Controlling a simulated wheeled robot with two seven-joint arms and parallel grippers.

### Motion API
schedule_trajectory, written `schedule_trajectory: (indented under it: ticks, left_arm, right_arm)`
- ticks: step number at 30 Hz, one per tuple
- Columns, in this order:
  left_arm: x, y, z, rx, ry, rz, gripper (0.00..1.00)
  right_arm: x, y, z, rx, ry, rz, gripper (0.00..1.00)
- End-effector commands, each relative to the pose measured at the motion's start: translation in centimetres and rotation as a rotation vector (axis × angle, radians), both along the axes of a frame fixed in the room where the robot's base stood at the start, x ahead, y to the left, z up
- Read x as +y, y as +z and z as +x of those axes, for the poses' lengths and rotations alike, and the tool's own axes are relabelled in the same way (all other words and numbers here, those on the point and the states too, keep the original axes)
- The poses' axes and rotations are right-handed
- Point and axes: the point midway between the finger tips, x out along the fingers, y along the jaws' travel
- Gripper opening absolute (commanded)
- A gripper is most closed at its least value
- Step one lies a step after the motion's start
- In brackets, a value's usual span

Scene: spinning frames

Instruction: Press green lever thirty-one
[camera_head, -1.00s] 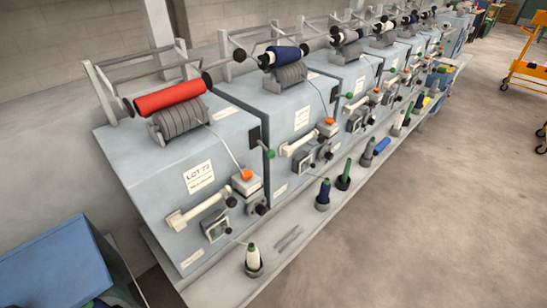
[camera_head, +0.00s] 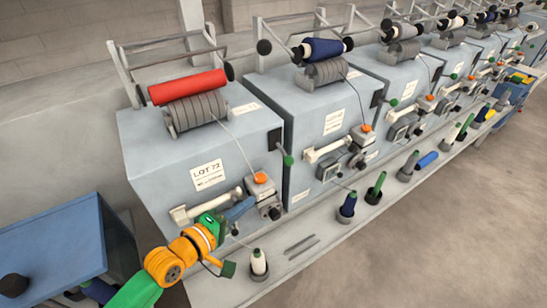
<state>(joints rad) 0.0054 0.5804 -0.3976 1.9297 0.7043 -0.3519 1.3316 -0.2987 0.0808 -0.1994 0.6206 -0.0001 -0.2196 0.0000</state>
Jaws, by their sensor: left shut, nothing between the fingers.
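Each spinning unit has a green-tipped lever on a black plate at its side. The nearest green lever (camera_head: 288,160) is on the unit labelled LOT 72 (camera_head: 208,174); others show on the second unit (camera_head: 393,102) and the third unit (camera_head: 453,76). I cannot read a number thirty-one on any of them. My left gripper (camera_head: 246,204) is shut and empty, in front of the nearest unit's lower face, below and left of its green lever and close to the box with the orange button (camera_head: 260,178). It partly hides the small panel there. My right gripper is not in view.
A red roll (camera_head: 187,87) lies on top of the nearest unit. A white bobbin (camera_head: 259,262) and a dark blue bobbin (camera_head: 348,205) stand on the ledge in front. A blue bin (camera_head: 55,245) is at the lower left. The floor at right is clear.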

Motion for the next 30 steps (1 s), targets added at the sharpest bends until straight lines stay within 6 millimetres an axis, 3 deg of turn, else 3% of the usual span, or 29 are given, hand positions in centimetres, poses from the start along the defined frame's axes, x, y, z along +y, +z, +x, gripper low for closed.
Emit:
schedule_trajectory:
  ticks: [3,7,17,30]
  left_arm:
    - [-0.2,4.0,0.9,0.003,0.006,-0.221,0.00]
    - [-0.3,5.6,1.2,0.015,0.007,-0.326,0.00]
    - [-0.5,5.6,1.5,0.017,0.009,-0.332,0.00]
    - [-5.0,4.9,7.9,0.016,0.009,-0.330,0.00]
  right_arm:
    - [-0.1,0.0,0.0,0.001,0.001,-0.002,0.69]
    - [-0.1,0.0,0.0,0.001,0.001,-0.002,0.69]
    - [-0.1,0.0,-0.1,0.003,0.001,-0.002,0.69]
    - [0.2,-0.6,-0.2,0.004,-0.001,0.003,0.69]
